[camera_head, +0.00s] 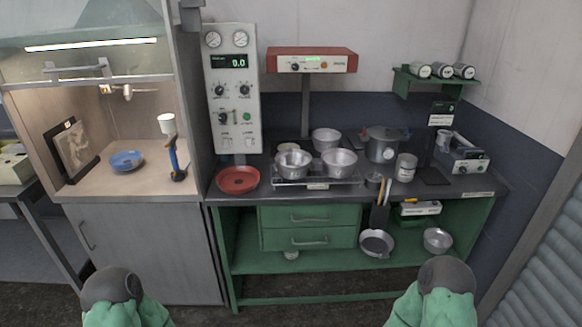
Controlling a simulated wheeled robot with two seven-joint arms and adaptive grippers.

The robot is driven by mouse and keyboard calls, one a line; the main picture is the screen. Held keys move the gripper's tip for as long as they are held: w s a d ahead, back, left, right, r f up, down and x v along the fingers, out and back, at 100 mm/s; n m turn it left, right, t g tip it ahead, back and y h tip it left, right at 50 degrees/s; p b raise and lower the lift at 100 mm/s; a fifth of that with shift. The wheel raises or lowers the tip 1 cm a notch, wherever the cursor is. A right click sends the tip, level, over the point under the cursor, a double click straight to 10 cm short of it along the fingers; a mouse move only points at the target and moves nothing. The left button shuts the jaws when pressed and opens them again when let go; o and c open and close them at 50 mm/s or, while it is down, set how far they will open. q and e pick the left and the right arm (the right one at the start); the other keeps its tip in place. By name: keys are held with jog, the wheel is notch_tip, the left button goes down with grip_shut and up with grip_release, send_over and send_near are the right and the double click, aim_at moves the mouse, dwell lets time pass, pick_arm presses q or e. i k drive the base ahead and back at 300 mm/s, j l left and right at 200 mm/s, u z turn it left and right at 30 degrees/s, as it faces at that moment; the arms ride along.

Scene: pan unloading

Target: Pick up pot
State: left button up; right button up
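A grey metal pot (383,149) with a dark flat top and small side handles stands upright on the right half of the dark worktop. Left of it, several open silver pans stand on a low rack: a front left pan (293,165), a front right pan (339,163) and a back pan (326,139). I cannot tell which of these vessels the task means. Green and dark parts of my two arms show at the bottom left and bottom right edges, far from the worktop. Neither of my grippers shows.
A red dish (237,180) lies at the left end. Behind the pans rises a post with a red-topped unit (311,60). Pans stand on the green lower shelf (330,260). Floor in front looks clear.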

aim_at(293, 164)
jog(key=i+j+u, duration=0.1)
jog(key=i+u, duration=0.15)
jog(key=i, duration=0.6)
